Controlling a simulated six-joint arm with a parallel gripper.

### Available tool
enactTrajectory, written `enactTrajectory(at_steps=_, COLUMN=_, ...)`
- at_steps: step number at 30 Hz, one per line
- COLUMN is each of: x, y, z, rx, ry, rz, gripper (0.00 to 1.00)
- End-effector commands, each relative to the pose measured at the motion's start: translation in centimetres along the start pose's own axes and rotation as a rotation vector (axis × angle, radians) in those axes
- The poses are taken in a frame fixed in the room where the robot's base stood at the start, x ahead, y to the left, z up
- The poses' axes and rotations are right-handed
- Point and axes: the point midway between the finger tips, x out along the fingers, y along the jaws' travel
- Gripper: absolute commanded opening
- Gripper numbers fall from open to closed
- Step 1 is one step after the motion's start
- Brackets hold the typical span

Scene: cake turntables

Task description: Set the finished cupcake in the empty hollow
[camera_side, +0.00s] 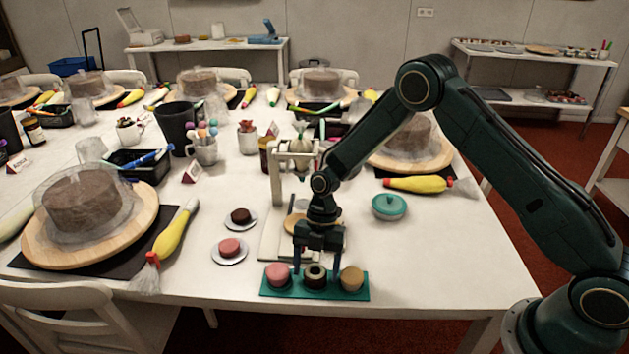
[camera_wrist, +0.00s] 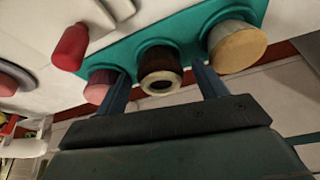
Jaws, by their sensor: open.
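The teal tray (camera_side: 361,293) lies at the table's front edge with three cupcakes in a row. A pink cupcake (camera_side: 278,273) is at the left, a dark cupcake with a pale ring on top (camera_side: 315,277) in the middle, and a tan cupcake (camera_side: 352,279) at the right. My gripper (camera_side: 317,267) is open and points down, its fingers on either side of the middle cupcake. In the wrist view the dark cupcake (camera_wrist: 160,66) sits between the spread fingers (camera_wrist: 162,72) of my gripper, seemingly in the middle hollow. Finger contact cannot be told.
A dark cupcake (camera_side: 241,215) and a pink one (camera_side: 230,246) stand on white saucers left of the tray. A white stand (camera_side: 279,190) rises behind my gripper. A red object (camera_wrist: 70,46) shows in the wrist view.

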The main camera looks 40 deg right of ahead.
Motion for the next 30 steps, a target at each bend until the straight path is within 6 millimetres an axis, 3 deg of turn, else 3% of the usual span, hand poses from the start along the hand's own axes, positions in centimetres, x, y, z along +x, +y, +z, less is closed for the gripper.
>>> enactTrajectory(at_steps=11, x=-2.2, y=0.1, z=-0.1, rx=0.000, ry=-0.001, rz=0.003, gripper=0.71)
enactTrajectory(at_steps=24, x=-9.1, y=0.1, z=-0.1, rx=0.001, ry=-0.001, rz=0.004, gripper=0.71)
enactTrajectory(at_steps=30, x=-11.4, y=0.0, z=-0.1, rx=0.002, ry=0.000, rz=0.003, gripper=0.71)
